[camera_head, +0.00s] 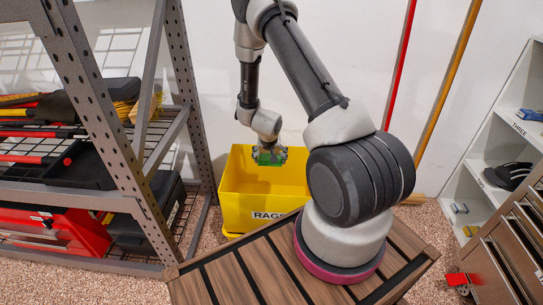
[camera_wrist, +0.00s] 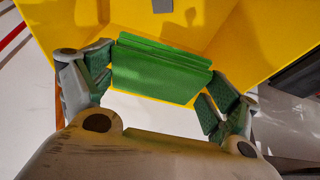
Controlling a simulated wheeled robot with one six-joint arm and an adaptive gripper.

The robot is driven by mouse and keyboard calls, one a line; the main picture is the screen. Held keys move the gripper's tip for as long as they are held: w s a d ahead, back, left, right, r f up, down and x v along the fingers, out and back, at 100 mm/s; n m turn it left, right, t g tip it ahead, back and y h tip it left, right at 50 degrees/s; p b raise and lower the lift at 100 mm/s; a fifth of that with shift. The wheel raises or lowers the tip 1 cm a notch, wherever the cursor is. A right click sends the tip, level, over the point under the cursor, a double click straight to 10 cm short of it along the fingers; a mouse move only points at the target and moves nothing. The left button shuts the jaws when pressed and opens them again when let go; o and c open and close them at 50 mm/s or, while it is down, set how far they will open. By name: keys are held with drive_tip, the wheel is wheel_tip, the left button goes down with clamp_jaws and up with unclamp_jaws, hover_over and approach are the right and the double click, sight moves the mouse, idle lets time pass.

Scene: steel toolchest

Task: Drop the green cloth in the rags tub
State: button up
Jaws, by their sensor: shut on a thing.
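The green cloth (camera_head: 268,158) is held in my gripper (camera_head: 269,151), over the yellow rags tub (camera_head: 238,196). In the wrist view the cloth (camera_wrist: 165,72) is a folded green block between the two fingers, and my gripper is shut on it. The tub's yellow walls (camera_wrist: 275,40) show behind and around it in that view. The tub stands on the floor with a "RAGS" label on its front. My arm base hides part of its right side. I cannot tell exactly how high the cloth is above the rim.
A grey metal rack (camera_head: 130,150) with tools and red and black cases stands left of the tub. A white shelf unit (camera_head: 490,145) and steel drawers (camera_head: 505,240) are at the right. Red (camera_head: 401,60) and yellow (camera_head: 445,80) poles lean on the wall behind.

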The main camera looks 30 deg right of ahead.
drive_tip(key=shift+w+d+f, duration=0.1)
drive_tip(key=shift+w+d, duration=0.05)
drive_tip(key=shift+d, duration=0.3)
drive_tip(key=shift+f, duration=2.85)
drive_tip(key=o, duration=0.8)
drive_tip(key=shift+r, duration=0.1)
wheel_tip(320, 180, up, 11)
hover_over(271, 166)
drive_tip(key=s+a, duration=0.1)
drive_tip(key=shift+s, duration=0.15)
